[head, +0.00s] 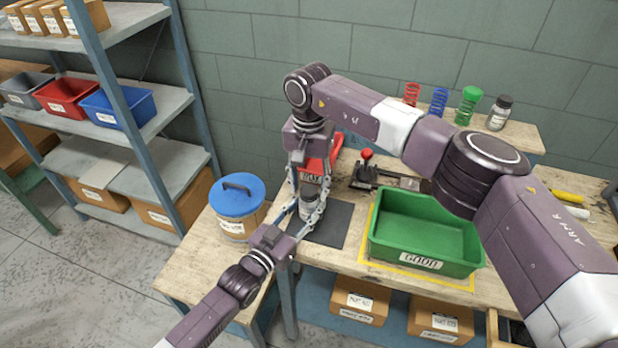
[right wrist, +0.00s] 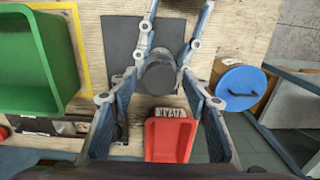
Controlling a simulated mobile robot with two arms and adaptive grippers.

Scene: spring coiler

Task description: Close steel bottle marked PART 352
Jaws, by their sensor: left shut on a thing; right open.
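A grey steel bottle (head: 309,195) stands on the dark mat, mostly covered by both grippers. In the right wrist view its dark round top (right wrist: 160,76) shows from above. I cannot read its label or tell whether that top is a separate cap. My left gripper (head: 305,208) comes in from the front and is shut on the bottle, with a finger along each side. My right gripper (right wrist: 160,88) points down over the bottle. Its fingers are open, one on each side of the dark top; I cannot tell whether they touch it.
A dark mat (head: 331,235) lies under the bottle. A red bin (right wrist: 170,140) is behind it. A green GOOD bin (head: 425,253) stands to the right. A blue-lidded tub (head: 237,197) is left. Several springs and a small dark-capped bottle (head: 499,113) stand at the back.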

